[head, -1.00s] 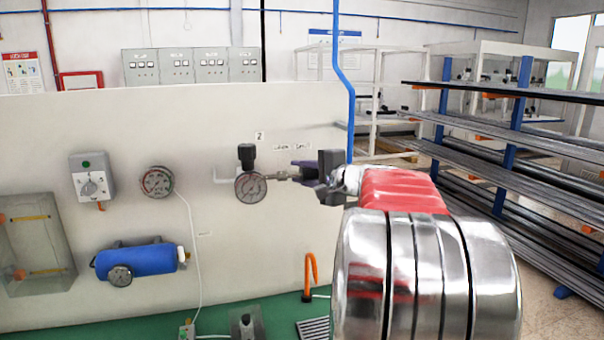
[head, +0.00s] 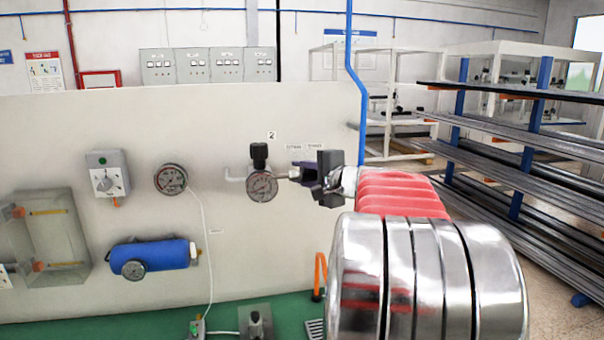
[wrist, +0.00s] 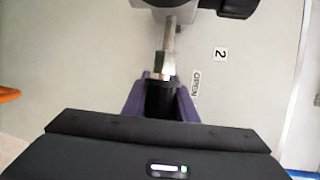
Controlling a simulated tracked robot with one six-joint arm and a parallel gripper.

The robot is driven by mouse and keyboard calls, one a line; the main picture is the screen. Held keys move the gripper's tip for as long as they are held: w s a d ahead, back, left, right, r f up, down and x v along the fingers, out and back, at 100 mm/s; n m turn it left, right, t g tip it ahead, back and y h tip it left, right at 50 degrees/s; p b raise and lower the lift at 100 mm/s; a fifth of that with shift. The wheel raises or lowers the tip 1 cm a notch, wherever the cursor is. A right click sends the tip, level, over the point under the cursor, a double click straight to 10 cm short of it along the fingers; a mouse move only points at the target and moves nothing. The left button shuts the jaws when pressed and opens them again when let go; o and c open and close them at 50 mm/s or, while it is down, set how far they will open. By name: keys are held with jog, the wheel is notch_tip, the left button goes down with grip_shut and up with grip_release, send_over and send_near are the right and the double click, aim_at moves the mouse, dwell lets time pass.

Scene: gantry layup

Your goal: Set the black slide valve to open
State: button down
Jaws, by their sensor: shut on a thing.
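The black slide valve (wrist: 160,100) shows in the wrist view as a dark sleeve between my purple fingers, at the end of a silver fitting and pipe. My gripper (wrist: 162,90) is shut on it. In the head view my gripper (head: 303,173) is at the wall panel, just right of the round gauge, and its fingers hide the valve. An OPEN label (wrist: 196,84) is on the panel beside the sleeve's front end. Two small labels above the gripper in the head view are too blurred to read.
A gauge (head: 262,186) with a black knob (head: 259,156) sits close left of my gripper. A number 2 plate (wrist: 220,54) is on the panel (head: 250,240). A blue tank (head: 155,255) hangs lower left. A rack of long bars (head: 515,150) stands at right.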

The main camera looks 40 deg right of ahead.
jog(key=shift+w+a+f, duration=0.15)
jog(key=shift+a+f, duration=0.15)
jog(key=shift+a, duration=0.05)
jog(key=c, duration=1.4)
grip_release()
jog(key=shift+r, duration=0.15)
jog(key=shift+c, duration=0.2)
jog(key=v, duration=1.4)
jog(key=shift+w, duration=0.1)
